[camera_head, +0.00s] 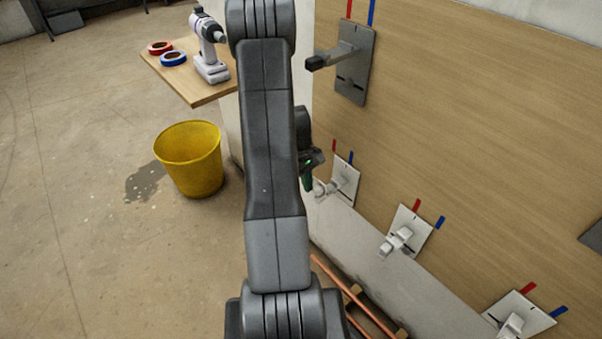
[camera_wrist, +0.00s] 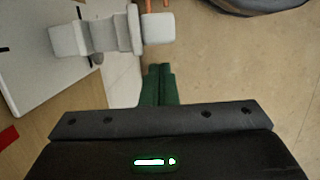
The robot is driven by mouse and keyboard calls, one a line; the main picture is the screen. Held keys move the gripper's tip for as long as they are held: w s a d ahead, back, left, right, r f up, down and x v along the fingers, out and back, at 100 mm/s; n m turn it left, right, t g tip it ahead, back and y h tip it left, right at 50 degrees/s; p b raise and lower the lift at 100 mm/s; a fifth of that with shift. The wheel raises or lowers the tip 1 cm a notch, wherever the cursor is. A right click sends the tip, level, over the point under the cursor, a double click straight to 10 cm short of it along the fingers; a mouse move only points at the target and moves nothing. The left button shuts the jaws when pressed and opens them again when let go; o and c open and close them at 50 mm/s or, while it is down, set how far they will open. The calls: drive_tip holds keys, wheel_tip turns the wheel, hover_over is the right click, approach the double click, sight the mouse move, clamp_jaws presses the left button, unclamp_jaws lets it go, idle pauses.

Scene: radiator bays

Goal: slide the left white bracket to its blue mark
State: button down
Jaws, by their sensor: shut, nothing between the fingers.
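The left white bracket (camera_head: 347,179) is on the wooden wall panel, its arm sticking out towards my gripper. A red mark (camera_head: 334,145) and a blue mark (camera_head: 351,157) stand at its plate's upper edge. In the wrist view the bracket's plate (camera_wrist: 45,65) and its stubby arm (camera_wrist: 100,35) fill the upper left. My gripper (camera_head: 308,182) is just left of the bracket arm's end, partly hidden by my arm. In the wrist view its green fingers (camera_wrist: 158,86) are together and empty, below and right of the arm's end, with a gap between.
Two more white brackets, a middle one (camera_head: 404,234) and a right one (camera_head: 518,318), sit along the panel. A grey bracket (camera_head: 356,68) is above. Copper pipes (camera_head: 352,300) lie below. A yellow bucket (camera_head: 190,160) stands on open floor, near a wooden table (camera_head: 205,92).

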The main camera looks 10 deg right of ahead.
sight(315, 195)
drive_tip(key=shift+s+d, duration=0.4)
drive_tip(key=shift+s, duration=0.3)
drive_tip(key=shift+s+d, duration=0.45)
drive_tip(key=shift+s, duration=0.2)
